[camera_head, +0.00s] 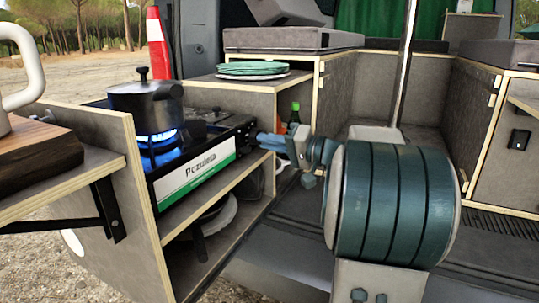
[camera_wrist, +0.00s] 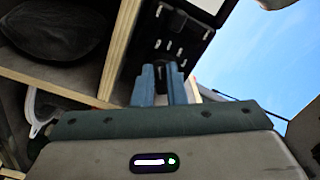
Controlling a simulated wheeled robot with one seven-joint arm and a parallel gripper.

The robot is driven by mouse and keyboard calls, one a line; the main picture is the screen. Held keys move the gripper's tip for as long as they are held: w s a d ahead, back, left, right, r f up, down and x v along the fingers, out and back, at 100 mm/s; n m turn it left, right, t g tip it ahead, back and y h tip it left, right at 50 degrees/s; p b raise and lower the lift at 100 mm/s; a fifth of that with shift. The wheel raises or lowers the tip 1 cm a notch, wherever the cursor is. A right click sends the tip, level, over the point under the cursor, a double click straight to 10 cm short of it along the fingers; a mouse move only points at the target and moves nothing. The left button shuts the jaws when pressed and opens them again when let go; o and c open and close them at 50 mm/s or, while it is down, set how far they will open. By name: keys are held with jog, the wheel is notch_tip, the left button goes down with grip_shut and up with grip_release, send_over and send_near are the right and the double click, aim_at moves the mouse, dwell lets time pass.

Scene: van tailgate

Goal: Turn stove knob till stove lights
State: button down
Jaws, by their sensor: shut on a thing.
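The stove (camera_head: 195,170) sits on the upper shelf of the pull-out cabinet, with a white and green "Pozuleta" label on its front. A blue flame (camera_head: 160,140) burns under the black lidded pot (camera_head: 147,105) on its left burner. My gripper (camera_head: 264,141) reaches in from the right, with its blue fingers at the stove's right end. In the wrist view, its fingers (camera_wrist: 163,76) point at the dark control panel (camera_wrist: 172,38) and are shut on the stove knob, which is mostly hidden between them.
Green plates (camera_head: 252,69) are stacked on the counter behind the stove. A green bottle (camera_head: 294,115) stands beyond my gripper. A pan (camera_head: 215,217) lies on the lower shelf. A wooden board (camera_head: 35,155) and part of a light kettle are at left.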

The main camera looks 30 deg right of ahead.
jog(key=shift+n, duration=0.3)
jog(key=c, duration=1.5)
grip_release()
jog(key=shift+o, duration=0.2)
jog(key=p+v, duration=0.3)
jog(key=v, duration=1)
jog(key=shift+s+d, duration=0.25)
jog(key=shift+s, duration=0.05)
